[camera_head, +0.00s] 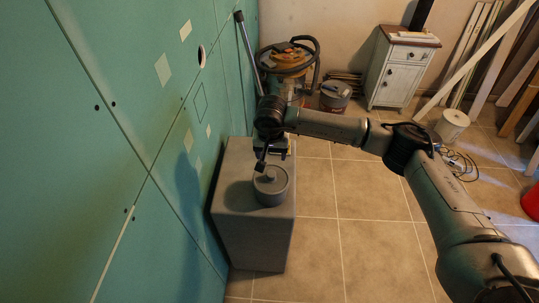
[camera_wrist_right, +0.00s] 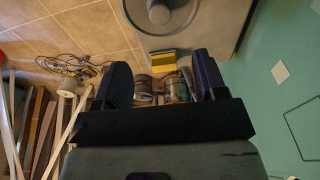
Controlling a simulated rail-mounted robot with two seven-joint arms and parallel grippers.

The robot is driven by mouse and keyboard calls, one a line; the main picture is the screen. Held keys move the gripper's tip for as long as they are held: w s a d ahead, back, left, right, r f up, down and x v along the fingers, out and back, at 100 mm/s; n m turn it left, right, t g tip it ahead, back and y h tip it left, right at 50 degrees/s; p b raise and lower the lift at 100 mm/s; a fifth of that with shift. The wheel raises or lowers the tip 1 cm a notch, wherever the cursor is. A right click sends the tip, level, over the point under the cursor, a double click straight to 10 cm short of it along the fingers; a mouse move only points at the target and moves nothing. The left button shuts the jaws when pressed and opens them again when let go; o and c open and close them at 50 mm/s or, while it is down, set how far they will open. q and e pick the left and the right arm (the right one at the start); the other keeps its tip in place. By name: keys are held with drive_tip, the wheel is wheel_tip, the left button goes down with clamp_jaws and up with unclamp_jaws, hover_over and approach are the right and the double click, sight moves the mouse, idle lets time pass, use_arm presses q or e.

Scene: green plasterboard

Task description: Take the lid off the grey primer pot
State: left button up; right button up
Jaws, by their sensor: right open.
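The grey primer pot (camera_head: 272,195) stands on a grey block. Its round lid (camera_head: 266,184) with a small knob sits on top. My right gripper (camera_head: 264,162) is above and just beyond the pot, pointing down, apart from the lid as far as I can tell. In the right wrist view my right gripper (camera_wrist_right: 162,80) is open, with nothing held between its fingers. The lid (camera_wrist_right: 143,18) and knob show at that view's top edge, cut off, beyond the fingertips. My left gripper is not in view.
The grey block (camera_head: 250,237) stands close to the green plasterboard wall (camera_head: 150,120). A yellow and dark item (camera_wrist_right: 165,63) lies near the block's edge. A vacuum (camera_head: 288,62), a bucket (camera_head: 335,95) and a white cabinet (camera_head: 400,75) stand behind. The tiled floor (camera_head: 335,200) right of the block is clear.

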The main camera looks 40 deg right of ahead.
sight(271, 173)
drive_tip(key=f, duration=0.8)
drive_tip(key=w+d+f, duration=0.1)
drive_tip(key=f, duration=0.4)
drive_tip(key=shift+b, duration=0.3)
drive_tip(key=c, duration=1.1)
drive_tip(key=shift+r, duration=0.1)
drive_tip(key=shift+r+p, duration=1.15)
drive_tip(key=shift+r, duration=0.5)
drive_tip(key=shift+r+p, duration=0.45)
drive_tip(key=shift+r, duration=0.35)
